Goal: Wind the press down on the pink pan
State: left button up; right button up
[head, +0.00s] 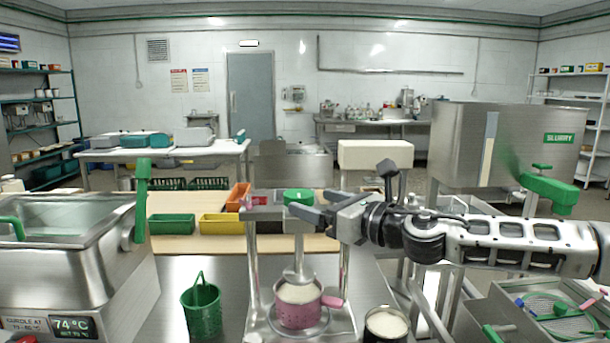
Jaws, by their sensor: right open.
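The press (252,258) stands on the steel bench in the middle, with metal posts, a top beam and a green knob (298,196) on top. The pink pan (297,314) sits on its base, under a round press plate on a central shaft. The plate is down at the pan's mouth; whether it touches the white contents cannot be told. My right gripper (310,207) reaches in from the right at the knob's height. Its jaws are open beside the knob, and the far finger is partly hidden. My left gripper is not in view.
A green basket (202,308) stands left of the press, and a steel pot of white stuff (385,324) stands close to its right. A steel vat (70,255) fills the left. Green (171,224) and yellow (219,223) trays lie behind. A slurry tank (500,150) stands at right.

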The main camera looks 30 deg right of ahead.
aim_at(310, 201)
jog(key=p+x, duration=0.2)
jog(key=shift+w+a+r, duration=0.15)
jog(key=shift+w+a, duration=0.05)
jog(key=shift+w, duration=0.15)
jog(key=shift+w+a+f, duration=0.1)
jog(key=shift+w+f, duration=0.1)
jog(key=shift+w, duration=0.15)
jog(key=c, duration=1)
